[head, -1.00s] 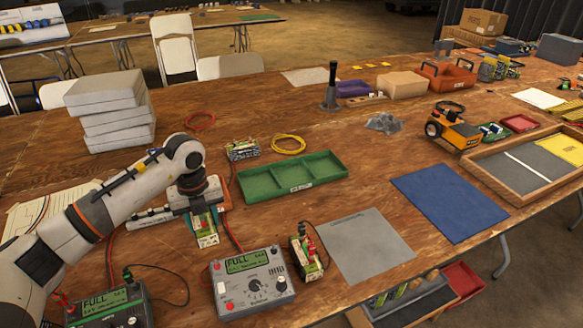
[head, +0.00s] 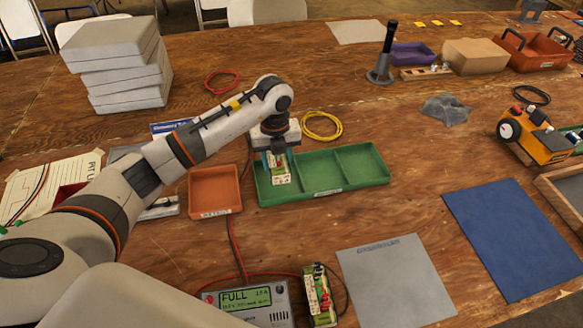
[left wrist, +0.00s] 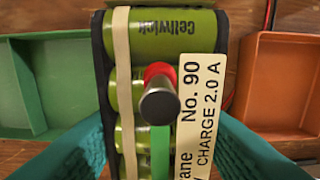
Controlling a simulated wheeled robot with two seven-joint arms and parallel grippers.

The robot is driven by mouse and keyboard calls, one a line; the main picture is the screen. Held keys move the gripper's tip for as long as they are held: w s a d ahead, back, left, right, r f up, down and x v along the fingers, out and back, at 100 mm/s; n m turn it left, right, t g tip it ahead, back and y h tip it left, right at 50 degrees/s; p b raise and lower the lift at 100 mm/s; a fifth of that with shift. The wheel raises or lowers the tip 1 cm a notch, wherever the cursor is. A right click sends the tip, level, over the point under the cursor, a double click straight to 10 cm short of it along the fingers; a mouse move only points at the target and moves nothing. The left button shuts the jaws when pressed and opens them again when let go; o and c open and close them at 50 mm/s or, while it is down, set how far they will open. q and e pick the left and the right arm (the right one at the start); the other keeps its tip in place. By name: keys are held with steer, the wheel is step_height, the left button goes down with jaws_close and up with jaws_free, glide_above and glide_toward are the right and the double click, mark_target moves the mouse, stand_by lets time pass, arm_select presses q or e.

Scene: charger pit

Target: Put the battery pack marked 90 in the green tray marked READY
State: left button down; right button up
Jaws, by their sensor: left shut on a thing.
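My left gripper (head: 278,158) is shut on the battery pack marked 90 (head: 279,170). The pack has green cells, and its label reads "No. 90" and "CHARGE 2.0 A" in the left wrist view (left wrist: 195,120). The teal fingers grip it from both sides. The green tray (head: 362,194) has three compartments, and the pack hangs upright at its left compartment. I cannot tell whether the pack touches the floor. The tray's front label is too small to read. Part of the tray shows in the left wrist view (left wrist: 12,85). My right gripper is out of view.
An orange tray (head: 214,212) stands just left of the green tray. A charger showing FULL (head: 247,297) and another battery pack (head: 319,295) are in front. A grey mat (head: 395,280), a blue mat (head: 510,240) and a yellow cable coil (head: 322,125) lie nearby.

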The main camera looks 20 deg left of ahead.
arm_select(q)
steer(key=shift+w+f, duration=0.1)
steer(key=shift+f, duration=2.9)
steer(key=shift+f, duration=0.15)
steer(key=c, duration=0.7)
jaws_free()
step_height(320, 180, up, 12)
steer(key=shift+r+b, duration=0.15)
steer(key=shift+b, duration=0.2)
